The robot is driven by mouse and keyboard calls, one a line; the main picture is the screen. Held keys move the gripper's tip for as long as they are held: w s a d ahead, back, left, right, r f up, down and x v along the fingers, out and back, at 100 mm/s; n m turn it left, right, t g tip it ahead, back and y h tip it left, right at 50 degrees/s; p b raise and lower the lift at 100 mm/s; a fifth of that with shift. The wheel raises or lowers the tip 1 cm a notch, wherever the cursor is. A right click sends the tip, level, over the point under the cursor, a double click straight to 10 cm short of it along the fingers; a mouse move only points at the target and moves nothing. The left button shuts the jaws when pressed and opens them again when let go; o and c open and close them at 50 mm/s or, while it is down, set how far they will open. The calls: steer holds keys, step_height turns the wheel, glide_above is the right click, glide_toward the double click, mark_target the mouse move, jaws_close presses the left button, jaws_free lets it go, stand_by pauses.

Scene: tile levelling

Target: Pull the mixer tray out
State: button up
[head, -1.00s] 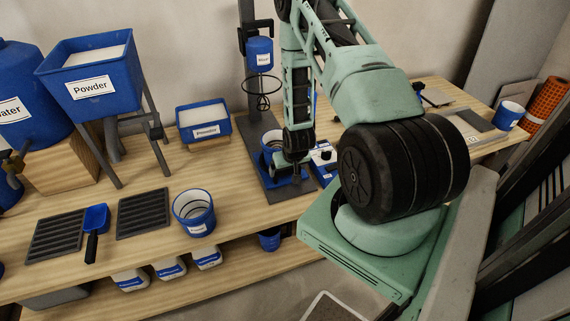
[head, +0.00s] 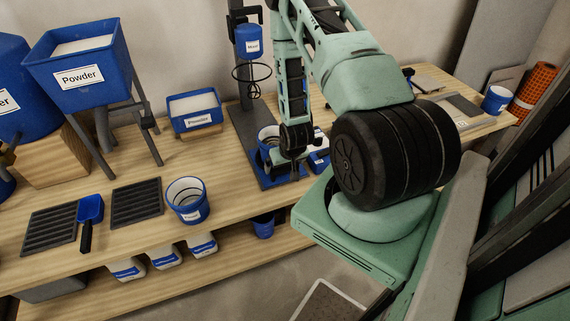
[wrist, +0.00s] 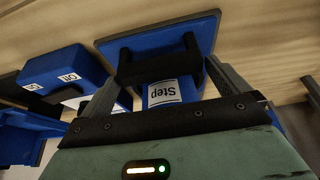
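The mixer stand (head: 240,90) stands at the back middle of the bench, with a blue mixer (head: 249,42) above a wire ring. A blue bucket (head: 266,134) stands low on it, partly hidden by my arm. The blue tray (wrist: 205,27), with a black handle (wrist: 158,68), shows in the wrist view. My gripper (head: 292,172) is low in front of the stand. In the wrist view my gripper (wrist: 165,72) has its fingers apart at the handle's two ends. Whether they press on it is unclear.
A blue switch box (wrist: 52,77) is close beside the tray. A labelled bucket (head: 187,203), a blue scoop (head: 90,209), two grey grates and a powder bin (head: 196,112) are to the left. Another bucket (head: 496,99) is far right.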

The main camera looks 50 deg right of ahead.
steer(key=p+v, duration=1)
steer(key=v, duration=0.7)
steer(key=shift+r, duration=0.25)
steer(key=shift+w, duration=0.1)
steer(key=w+a+r+n+g+y, duration=0.1)
steer(key=w+a+r+n+y, duration=0.2)
steer(key=a+r, duration=0.5)
steer(key=w+a+r+n, duration=0.3)
steer(key=w+a+r, duration=0.1)
steer(key=a, duration=0.7)
steer(key=s+a+r+n+g+b, duration=0.1)
steer(key=s+a+r+n+g, duration=0.2)
steer(key=s+a+r+n, duration=0.5)
steer(key=s+a+r, duration=0.7)
steer(key=s+a, duration=0.1)
steer(key=a, duration=0.1)
steer(key=shift+s, duration=0.15)
